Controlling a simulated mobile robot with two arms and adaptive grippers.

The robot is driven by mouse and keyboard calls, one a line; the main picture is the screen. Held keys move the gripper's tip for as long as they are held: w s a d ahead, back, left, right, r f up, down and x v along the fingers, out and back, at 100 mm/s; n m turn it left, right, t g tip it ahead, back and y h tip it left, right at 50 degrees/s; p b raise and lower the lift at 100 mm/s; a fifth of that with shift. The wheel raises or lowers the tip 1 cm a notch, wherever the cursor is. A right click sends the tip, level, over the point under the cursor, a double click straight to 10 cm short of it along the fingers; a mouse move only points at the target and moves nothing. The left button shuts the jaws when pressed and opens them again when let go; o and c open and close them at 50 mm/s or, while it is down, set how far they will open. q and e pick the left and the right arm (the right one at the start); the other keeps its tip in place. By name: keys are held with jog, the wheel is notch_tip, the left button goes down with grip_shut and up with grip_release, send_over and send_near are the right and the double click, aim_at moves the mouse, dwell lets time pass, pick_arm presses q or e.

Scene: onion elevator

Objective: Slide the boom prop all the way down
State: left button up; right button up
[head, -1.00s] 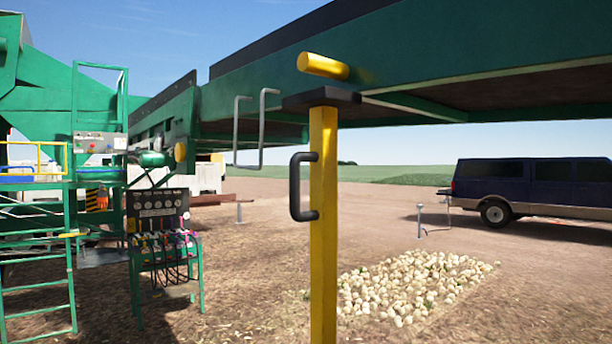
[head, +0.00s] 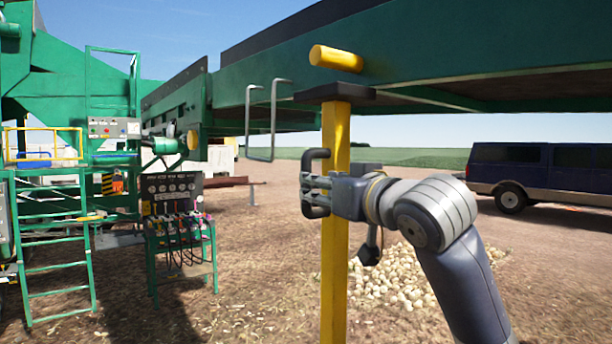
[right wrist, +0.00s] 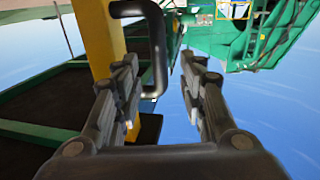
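The boom prop (head: 336,270) is a yellow upright post with a black cap plate (head: 335,92) just under the green boom (head: 430,50). A black D-shaped handle (head: 318,155) sticks out from its left side. My right gripper (head: 308,192) reaches in from the right, across the front of the post, with its fingers at the handle and partly covering it. In the right wrist view the fingers are spread apart, and the handle (right wrist: 158,50) shows beyond and between their tips, with the yellow post (right wrist: 100,35) to the left. My left gripper is out of view.
A yellow peg (head: 335,58) sticks out of the boom above the cap. A grey wire bracket (head: 262,120) hangs left of the post. A control stand (head: 175,215) and green ladder (head: 55,260) stand at left. An onion pile (head: 395,285) and dark van (head: 545,175) are behind.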

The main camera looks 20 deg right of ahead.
aim_at(327, 162)
jog(key=w+p, duration=0.1)
jog(key=w, duration=0.1)
jog(key=w+p, duration=0.1)
jog(key=w, duration=0.2)
jog(key=w+a+p, duration=0.1)
jog(key=w, duration=0.1)
jog(key=shift+w, duration=0.2)
grip_shut()
